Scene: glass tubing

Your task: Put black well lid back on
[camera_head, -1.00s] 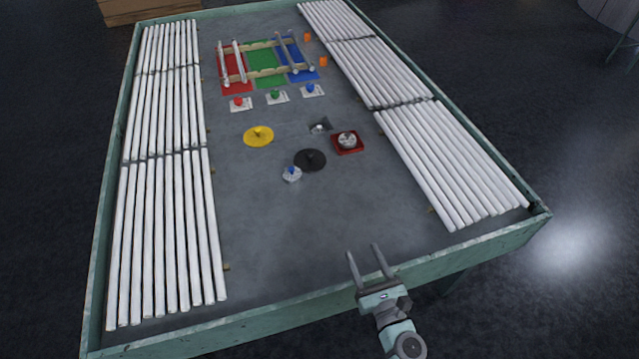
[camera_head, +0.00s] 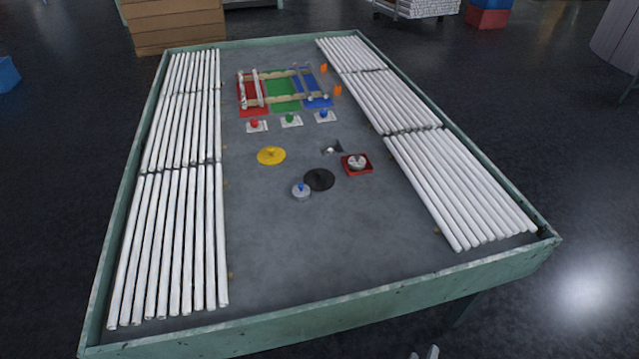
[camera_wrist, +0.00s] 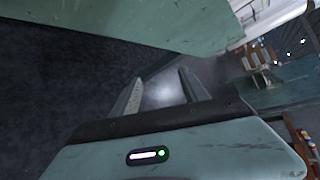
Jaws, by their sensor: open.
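The black lid (camera_head: 319,180), a flat dark disc, lies on the grey table top right of the middle in the head view. A dark square opening (camera_head: 332,149) with something pale in it is just behind the lid. My gripper (camera_head: 428,353) shows only as fingertips at the bottom edge of the head view, outside the table's front rim and well away from the lid. In the wrist view my gripper (camera_wrist: 160,80) is open, with two spread fingers and nothing between them. The lid does not show there.
A round grey piece with a blue knob (camera_head: 301,191) lies beside the black lid, and a red square holder (camera_head: 357,164) is right of it. A yellow disc (camera_head: 271,156) lies farther left. White tubes (camera_head: 170,240) line both sides. The front middle is clear.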

